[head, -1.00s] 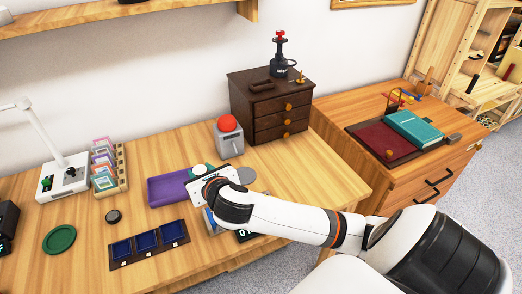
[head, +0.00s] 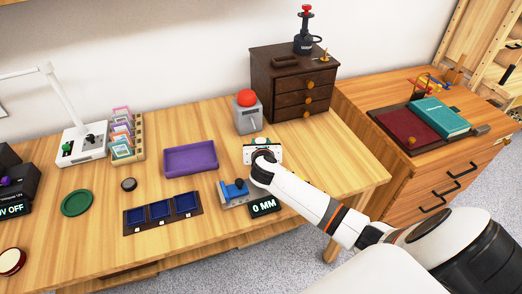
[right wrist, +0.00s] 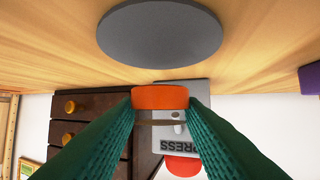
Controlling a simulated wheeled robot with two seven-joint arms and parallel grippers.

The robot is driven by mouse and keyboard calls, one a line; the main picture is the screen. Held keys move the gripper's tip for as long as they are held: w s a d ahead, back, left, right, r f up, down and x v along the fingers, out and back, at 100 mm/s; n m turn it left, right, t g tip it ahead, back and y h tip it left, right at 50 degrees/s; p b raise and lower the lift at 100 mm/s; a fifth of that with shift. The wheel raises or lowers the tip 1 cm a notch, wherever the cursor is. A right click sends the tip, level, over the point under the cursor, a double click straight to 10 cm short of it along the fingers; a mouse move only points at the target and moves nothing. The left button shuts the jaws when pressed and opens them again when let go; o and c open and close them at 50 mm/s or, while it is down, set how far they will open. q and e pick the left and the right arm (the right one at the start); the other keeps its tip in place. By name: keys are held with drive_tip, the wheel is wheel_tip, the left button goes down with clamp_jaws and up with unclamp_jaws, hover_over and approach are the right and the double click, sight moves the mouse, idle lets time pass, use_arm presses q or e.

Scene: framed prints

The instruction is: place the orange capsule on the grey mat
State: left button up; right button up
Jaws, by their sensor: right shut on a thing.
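The orange capsule (right wrist: 160,97) is between the green fingertips of my right gripper (right wrist: 160,104) in the right wrist view. The gripper is shut on it. The round grey mat (right wrist: 160,33) lies flat on the table in the same view, with a strip of bare wood showing between it and the capsule. In the head view my right gripper (head: 262,149) is above the table, right of the purple tray; the capsule and mat are hidden there by the gripper and arm. My left gripper is not in view.
The purple tray (head: 191,158) lies left of my gripper. A grey box with a red button (head: 247,112) and a dark drawer chest (head: 293,85) stand behind. A blue device (head: 235,191) and a display (head: 264,206) are in front. Blue compartments (head: 161,212) sit front left.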

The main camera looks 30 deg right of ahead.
wheel_tip(320, 180, down, 3)
drive_tip(key=shift+r, duration=0.2)
drive_tip(key=shift+f, duration=0.1)
drive_tip(key=o, duration=1)
